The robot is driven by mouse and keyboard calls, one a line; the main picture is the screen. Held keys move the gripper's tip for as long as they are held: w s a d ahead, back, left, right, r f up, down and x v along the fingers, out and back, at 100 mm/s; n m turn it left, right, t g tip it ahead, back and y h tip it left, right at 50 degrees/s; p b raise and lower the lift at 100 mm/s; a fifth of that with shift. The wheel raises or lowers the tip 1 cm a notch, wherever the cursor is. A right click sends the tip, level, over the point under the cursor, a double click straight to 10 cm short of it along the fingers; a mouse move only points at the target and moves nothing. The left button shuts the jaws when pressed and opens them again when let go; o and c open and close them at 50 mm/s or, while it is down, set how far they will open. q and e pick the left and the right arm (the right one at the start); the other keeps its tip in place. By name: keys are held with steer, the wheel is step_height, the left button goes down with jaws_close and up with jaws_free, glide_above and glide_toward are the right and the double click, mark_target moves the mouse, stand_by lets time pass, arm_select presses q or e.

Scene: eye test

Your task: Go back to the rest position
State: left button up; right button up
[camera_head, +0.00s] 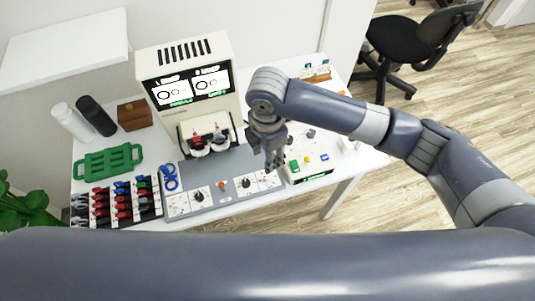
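My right arm reaches in from the right edge, bends at the elbow and ends above the table. My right gripper (275,162) points down in front of the cream machine, over the right part of the grey panel (225,188). Its fingers are small and dark, and I cannot tell whether they are open or shut. I see nothing clearly held in it. A large dark arm link of mine fills the bottom of the view. My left gripper is not in view.
The white table (235,209) carries a cream machine with two screens (156,63), a green rack (108,162), a tray of red and blue items (117,201), two bottles (96,116) and a white box with buttons (308,168). A black chair (411,42) stands back right on open floor.

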stand_by(0.4)
steer(key=s+a+m+y, duration=0.5)
steer(key=s+m, duration=0.1)
steer(key=s+d+f+m+t+h, duration=0.1)
steer(key=s+d+f+m+h, duration=0.15)
steer(key=d+m, duration=0.45)
steer(key=s+d+f+m+t+h, duration=0.1)
steer(key=s+d+m, duration=0.25)
steer(key=d, duration=0.65)
steer(key=s+d+f+m+t+h, duration=0.1)
steer(key=s+d+f+m, duration=0.15)
steer(key=d+m, duration=0.5)
step_height(320, 180, down, 29)
steer(key=s+d+n+b, duration=0.1)
steer(key=s+n+b, duration=0.1)
steer(key=b, duration=0.2)
steer(key=s+d+f+g+b, duration=0.2)
steer(key=s+d+f, duration=0.1)
steer(key=s+f, duration=1.3)
steer(key=shift+s+f, duration=0.35)
steer(key=shift+f, duration=0.55)
